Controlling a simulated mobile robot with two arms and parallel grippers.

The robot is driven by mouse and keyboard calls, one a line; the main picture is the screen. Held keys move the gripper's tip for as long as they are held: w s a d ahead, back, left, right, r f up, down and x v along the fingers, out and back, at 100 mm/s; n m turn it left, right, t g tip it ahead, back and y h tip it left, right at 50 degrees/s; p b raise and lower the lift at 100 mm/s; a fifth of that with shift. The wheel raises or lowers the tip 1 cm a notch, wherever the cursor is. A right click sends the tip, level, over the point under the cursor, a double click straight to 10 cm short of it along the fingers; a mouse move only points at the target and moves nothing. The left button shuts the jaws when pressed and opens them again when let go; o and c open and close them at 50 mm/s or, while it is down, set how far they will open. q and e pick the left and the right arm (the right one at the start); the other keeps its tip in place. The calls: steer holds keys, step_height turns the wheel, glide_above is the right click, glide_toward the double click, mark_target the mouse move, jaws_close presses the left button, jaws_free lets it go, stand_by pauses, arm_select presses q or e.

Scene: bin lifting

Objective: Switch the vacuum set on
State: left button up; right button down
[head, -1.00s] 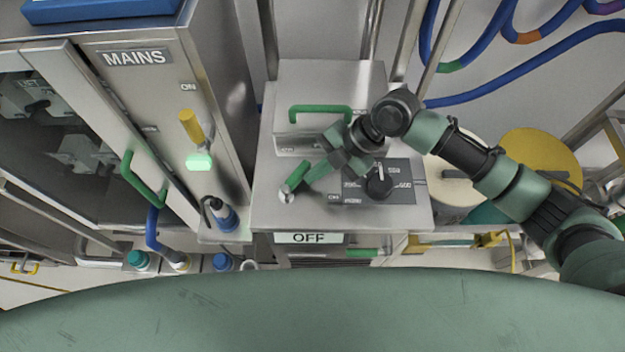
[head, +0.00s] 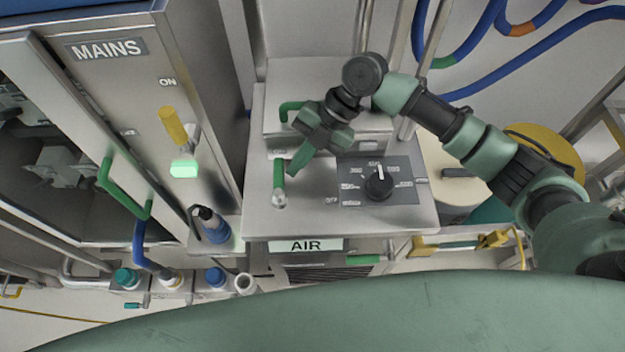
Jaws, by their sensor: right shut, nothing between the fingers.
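The vacuum set is a steel box (head: 262,215) in the middle of the head view. A green-handled lever (head: 279,176) stands on its top at the left and points away from me, toward the back. A label strip (head: 305,245) on the front edge reads AIR. A black rotary knob (head: 379,184) sits on a dark plate on the right of the top, its pointer toward the back. My right gripper (head: 297,165) is shut and empty, its green fingertips close to the right side of the lever; I cannot tell whether they touch. My left gripper is not in view.
A steel MAINS cabinet (head: 215,110) stands left, with a yellow-handled switch (head: 172,125) and a lit green lamp (head: 184,169). A raised housing with a green handle (head: 290,108) is behind the lever. Blue hoses (head: 480,80) hang at the back right.

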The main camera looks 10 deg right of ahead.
steer(key=shift+w+r, duration=0.2)
stand_by(0.3)
steer(key=shift+w+d+r, duration=0.1)
steer(key=shift+d+r, duration=0.05)
steer(key=shift+r, duration=0.05)
steer(key=s+b+v, duration=0.1)
steer(key=v, duration=0.5)
steer(key=shift+w+d+r+b, duration=0.3)
steer(key=shift+w+d, duration=0.1)
